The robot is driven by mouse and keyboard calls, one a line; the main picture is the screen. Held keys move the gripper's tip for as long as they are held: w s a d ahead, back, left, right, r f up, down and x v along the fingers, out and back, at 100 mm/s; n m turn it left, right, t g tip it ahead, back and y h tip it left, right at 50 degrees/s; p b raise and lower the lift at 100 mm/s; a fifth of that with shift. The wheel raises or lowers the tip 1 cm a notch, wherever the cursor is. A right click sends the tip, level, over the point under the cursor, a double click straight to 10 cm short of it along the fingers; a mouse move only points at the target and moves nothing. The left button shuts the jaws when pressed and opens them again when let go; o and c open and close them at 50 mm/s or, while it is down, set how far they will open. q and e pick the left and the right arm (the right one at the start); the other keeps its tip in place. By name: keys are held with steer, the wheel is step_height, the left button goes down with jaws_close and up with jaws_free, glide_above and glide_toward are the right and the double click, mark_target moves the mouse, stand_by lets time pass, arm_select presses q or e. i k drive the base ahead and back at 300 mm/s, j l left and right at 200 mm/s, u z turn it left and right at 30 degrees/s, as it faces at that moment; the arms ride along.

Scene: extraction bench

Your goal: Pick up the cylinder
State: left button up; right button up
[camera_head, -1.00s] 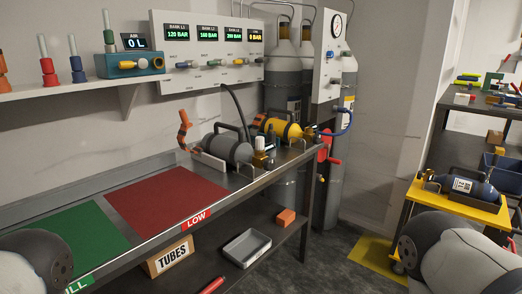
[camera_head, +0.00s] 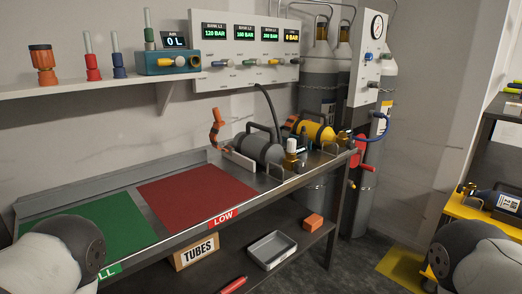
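A grey cylinder (camera_head: 262,149) with a dark carry handle lies on its side on the bench, valve end to the right. A yellow cylinder (camera_head: 316,131) with a similar handle lies just behind and right of it. A dark blue cylinder (camera_head: 487,196) with a white label lies on a yellow stand at the right edge, partly cut off. Which one the task means I cannot tell. Only rounded links of my two arms show, at the bottom left and bottom right. Both grippers are outside the view.
The bench carries a green mat (camera_head: 100,228) and a red mat (camera_head: 195,194), both bare. Tall gas cylinders (camera_head: 318,85) stand behind its right end. A gauge panel (camera_head: 245,72) is on the wall. The lower shelf holds a grey tray (camera_head: 271,250) and orange block (camera_head: 313,222).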

mark_target(271, 154)
steer(key=i+l+u, duration=0.35)
steer(key=l, duration=0.3)
steer(key=i+l+u, duration=0.2)
steer(key=l, duration=0.15)
steer(key=i+l+u, duration=0.2)
steer(key=l, duration=0.2)
steer(key=k, duration=0.1)
